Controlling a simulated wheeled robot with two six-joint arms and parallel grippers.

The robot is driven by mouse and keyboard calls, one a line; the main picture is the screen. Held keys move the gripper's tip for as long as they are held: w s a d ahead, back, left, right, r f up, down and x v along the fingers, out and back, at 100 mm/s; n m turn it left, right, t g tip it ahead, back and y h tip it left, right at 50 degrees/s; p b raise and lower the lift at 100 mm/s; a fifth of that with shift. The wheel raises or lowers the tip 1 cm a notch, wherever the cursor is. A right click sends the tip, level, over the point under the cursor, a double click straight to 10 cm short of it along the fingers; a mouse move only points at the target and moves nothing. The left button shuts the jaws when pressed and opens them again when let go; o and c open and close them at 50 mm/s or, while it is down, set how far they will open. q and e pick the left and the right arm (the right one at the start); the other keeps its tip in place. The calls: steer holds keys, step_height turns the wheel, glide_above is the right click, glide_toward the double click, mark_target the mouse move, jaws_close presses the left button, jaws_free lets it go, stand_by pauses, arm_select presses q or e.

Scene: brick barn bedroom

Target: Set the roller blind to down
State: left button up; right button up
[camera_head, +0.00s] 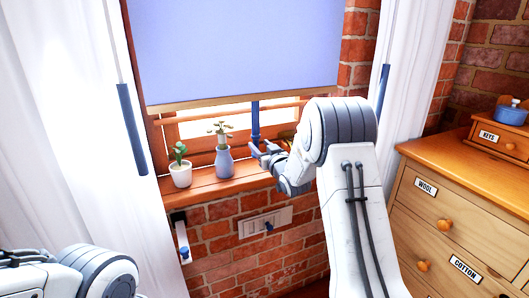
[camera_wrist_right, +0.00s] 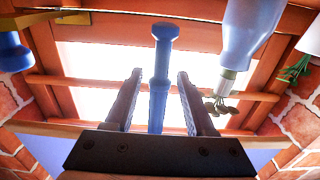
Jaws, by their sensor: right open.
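The roller blind (camera_head: 235,50) is a blue sheet with a wooden bottom bar (camera_head: 205,107), covering the upper part of the window in the head view. A blue pull handle (camera_head: 255,118) hangs from the bar. My right gripper (camera_head: 262,150) is at the lower end of this handle. In the wrist view, which is upside down, the handle (camera_wrist_right: 159,85) stands between the two open fingers of my right gripper (camera_wrist_right: 158,80), with visible gaps on both sides. My left arm (camera_head: 85,275) shows at the lower left; its gripper is out of view.
A white potted plant (camera_head: 180,175) and a blue vase (camera_head: 223,162) stand on the wooden sill (camera_head: 215,187), the vase close left of my right gripper. White curtains with blue wands (camera_head: 132,130) flank the window. A wooden dresser (camera_head: 445,215) stands at right.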

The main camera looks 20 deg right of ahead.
steer(key=s, duration=0.3)
steer(key=shift+s+d, duration=0.1)
steer(key=shift+s, duration=0.2)
